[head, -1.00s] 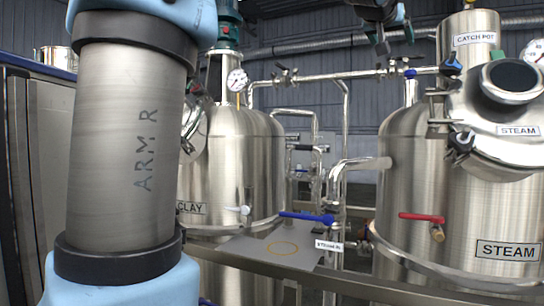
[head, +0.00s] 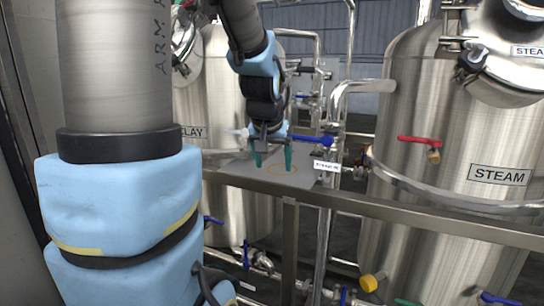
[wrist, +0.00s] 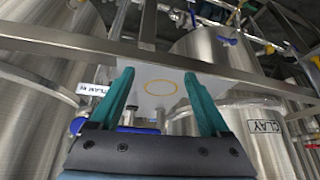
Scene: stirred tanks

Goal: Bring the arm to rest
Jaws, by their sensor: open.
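My gripper (head: 272,157) hangs from my arm in the middle of the head view, fingers pointing down. Its two teal fingers are apart with nothing between them. It appears over or in front of the grey plate (head: 240,171) with a yellow-orange ring (head: 282,170) drawn on it. In the wrist view the open fingers (wrist: 158,88) frame the same ring (wrist: 161,87). I cannot tell how far the fingertips are from the plate. A large grey and blue link of my arm fills the left of the head view.
A tank labelled CLAY (head: 196,132) stands behind, and a STEAM tank (head: 440,150) stands right. A blue-handled valve (head: 312,139) is close beside the gripper. A red handle (head: 420,140) is on the STEAM tank. A metal rail (head: 400,216) crosses in front; pipes and valves lie below.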

